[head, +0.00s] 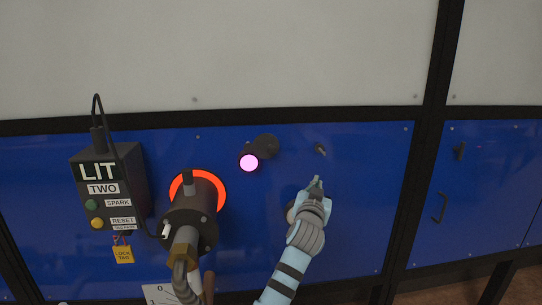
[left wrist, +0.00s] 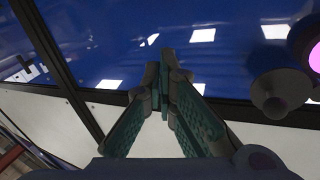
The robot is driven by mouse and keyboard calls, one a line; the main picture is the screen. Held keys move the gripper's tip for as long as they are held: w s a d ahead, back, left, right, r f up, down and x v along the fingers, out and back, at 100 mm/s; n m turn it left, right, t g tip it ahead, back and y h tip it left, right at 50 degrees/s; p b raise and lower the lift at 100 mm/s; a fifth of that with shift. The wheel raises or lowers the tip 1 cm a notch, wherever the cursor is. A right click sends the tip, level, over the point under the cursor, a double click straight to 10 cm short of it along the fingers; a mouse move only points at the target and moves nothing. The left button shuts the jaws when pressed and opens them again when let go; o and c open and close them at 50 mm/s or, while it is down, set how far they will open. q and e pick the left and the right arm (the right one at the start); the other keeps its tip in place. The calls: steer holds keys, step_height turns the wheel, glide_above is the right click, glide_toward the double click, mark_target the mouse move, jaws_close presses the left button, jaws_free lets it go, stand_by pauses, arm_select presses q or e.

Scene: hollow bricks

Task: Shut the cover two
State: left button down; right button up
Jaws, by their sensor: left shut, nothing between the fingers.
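The sight hole of burner two (head: 249,162) glows pink on the blue panel. A dark round cover (head: 265,146) sits up and to the right of it, swung aside, so the glow is uncovered. In the left wrist view the dark cover (left wrist: 285,87) with its knob is at the right, beside the pink glow (left wrist: 316,57) at the edge. My left gripper (head: 317,184) is shut and empty, right of and below the cover, apart from it. Its closed fingertips also show in the left wrist view (left wrist: 164,75). My right gripper is not in view.
A box marked LIT and TWO (head: 110,185) with buttons and a yellow lock tag (head: 123,254) is at the left. A burner with an orange glowing ring (head: 197,177) stands between it and my arm. A small peg (head: 320,149) sticks out above my gripper.

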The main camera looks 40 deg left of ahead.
arm_select(q)
steer(key=s+a+r+n+y, duration=0.2)
steer(key=s+r+n+y, duration=0.15)
steer(key=r, duration=0.85)
steer(key=s+a+r+n+y, duration=0.3)
steer(key=s+r, duration=0.1)
steer(key=s, duration=0.1)
steer(key=n+g+p, duration=0.2)
steer(key=n+g, duration=0.1)
steer(key=n, duration=0.1)
glide_above(272, 141)
steer(key=s+d, duration=0.2)
steer(key=s, duration=0.3)
steer(key=f, duration=0.2)
steer(key=f+y, duration=0.1)
steer(key=shift+w+d+f+m+p, duration=0.15)
steer(key=shift+w+d+m+p, duration=0.05)
steer(key=shift+d+m+p, duration=0.2)
steer(key=shift+d+f, duration=0.15)
steer(key=shift+f, duration=0.15)
steer(key=shift+f+m+b, duration=0.2)
steer(key=shift+m+b, duration=0.05)
steer(key=shift+b, duration=0.05)
